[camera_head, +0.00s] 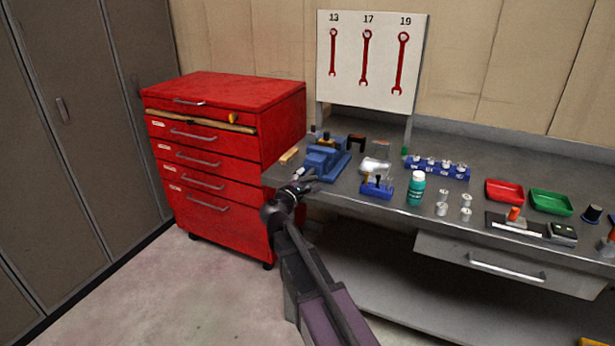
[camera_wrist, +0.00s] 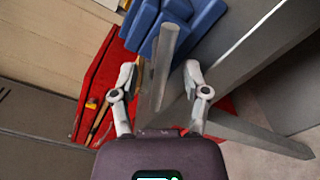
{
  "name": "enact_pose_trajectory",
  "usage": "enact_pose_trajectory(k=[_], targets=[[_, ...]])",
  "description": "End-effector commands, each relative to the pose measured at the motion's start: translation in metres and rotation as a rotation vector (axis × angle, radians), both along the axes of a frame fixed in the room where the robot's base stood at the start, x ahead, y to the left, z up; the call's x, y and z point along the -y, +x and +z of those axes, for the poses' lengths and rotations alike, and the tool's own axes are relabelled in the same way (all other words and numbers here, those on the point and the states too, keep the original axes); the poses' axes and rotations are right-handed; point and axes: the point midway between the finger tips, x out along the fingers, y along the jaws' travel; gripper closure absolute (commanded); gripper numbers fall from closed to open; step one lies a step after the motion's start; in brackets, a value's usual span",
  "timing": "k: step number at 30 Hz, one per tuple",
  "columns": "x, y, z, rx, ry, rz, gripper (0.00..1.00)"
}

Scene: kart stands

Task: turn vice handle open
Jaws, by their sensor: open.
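The blue vice (camera_head: 326,158) sits at the left end of the grey workbench. In the wrist view its blue body (camera_wrist: 143,24) fills the top. A grey metal bar (camera_wrist: 160,65), apparently the vice handle, points from the vice toward the wrist camera. My gripper (camera_wrist: 160,76) is open, with one finger on each side of the bar in that picture. Gaps show between the bar and both fingers; I cannot tell the depth. In the head view my gripper (camera_head: 303,183) is at the bench's front edge beside the vice, and the handle there is too small to make out clearly.
A red drawer cabinet (camera_head: 225,150) stands just left of the bench, its top drawer partly open. Right of the vice, the bench (camera_head: 395,205) carries a blue socket holder (camera_head: 376,187), a green bottle (camera_head: 416,187) and red and green trays. A wrench board (camera_head: 370,60) stands behind.

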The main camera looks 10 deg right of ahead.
Motion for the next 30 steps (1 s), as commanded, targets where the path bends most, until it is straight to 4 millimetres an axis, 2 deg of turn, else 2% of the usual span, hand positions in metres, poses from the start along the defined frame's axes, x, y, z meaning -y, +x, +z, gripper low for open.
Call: enact_pose_trajectory(k=[6, 18, 19, 24, 25, 30], targets=[[0.011, 0.016, 0.000, 0.000, 0.000, 0.000, 0.41], [0.014, 0.019, 0.000, 0.000, 0.000, 0.000, 0.41], [0.014, 0.019, 0.000, 0.000, 0.000, 0.000, 0.44], [0.014, 0.019, 0.000, 0.000, 0.000, 0.000, 0.94], [0.014, 0.019, 0.000, 0.000, 0.000, 0.000, 1.00], [0.015, 0.019, 0.000, 0.000, 0.000, -0.001, 1.00]])
